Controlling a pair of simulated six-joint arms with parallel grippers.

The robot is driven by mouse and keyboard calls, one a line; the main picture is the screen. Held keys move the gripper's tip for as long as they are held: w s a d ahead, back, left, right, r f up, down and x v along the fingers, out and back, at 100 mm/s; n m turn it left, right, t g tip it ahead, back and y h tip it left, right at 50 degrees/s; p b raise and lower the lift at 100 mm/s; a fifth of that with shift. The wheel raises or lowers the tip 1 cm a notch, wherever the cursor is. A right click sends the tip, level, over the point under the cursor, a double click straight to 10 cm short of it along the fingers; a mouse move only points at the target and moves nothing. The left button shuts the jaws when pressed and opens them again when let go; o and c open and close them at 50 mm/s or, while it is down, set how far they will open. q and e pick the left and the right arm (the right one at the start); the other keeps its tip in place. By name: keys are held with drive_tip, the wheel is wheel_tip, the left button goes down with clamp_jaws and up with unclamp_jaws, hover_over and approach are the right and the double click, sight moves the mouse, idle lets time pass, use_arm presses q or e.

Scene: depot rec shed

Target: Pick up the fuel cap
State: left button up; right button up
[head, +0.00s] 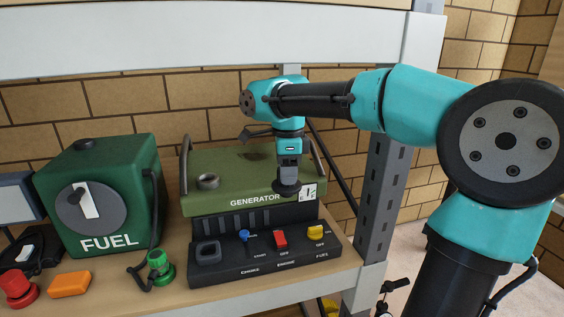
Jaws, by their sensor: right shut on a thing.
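The fuel cap (286,188) is a small dark round cap. My right gripper (289,172) points straight down and is shut on it, at the front right of the green generator (235,188). I cannot tell whether the cap touches the generator or hangs just clear of it. An open round filler neck (207,181) stands on the left of the generator's top. My left gripper is not in view.
A green FUEL can (125,190) stands left of the generator. A black control panel (265,258) with blue, red and yellow switches is in front. An orange block (69,284), red knob (17,287) and green knob (160,267) lie on the shelf. A grey post (384,190) stands right.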

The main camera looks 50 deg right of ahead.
drive_tip(key=shift+s+a, duration=0.4)
drive_tip(key=shift+s, duration=0.15)
drive_tip(key=shift+w, duration=0.1)
idle(0.9)
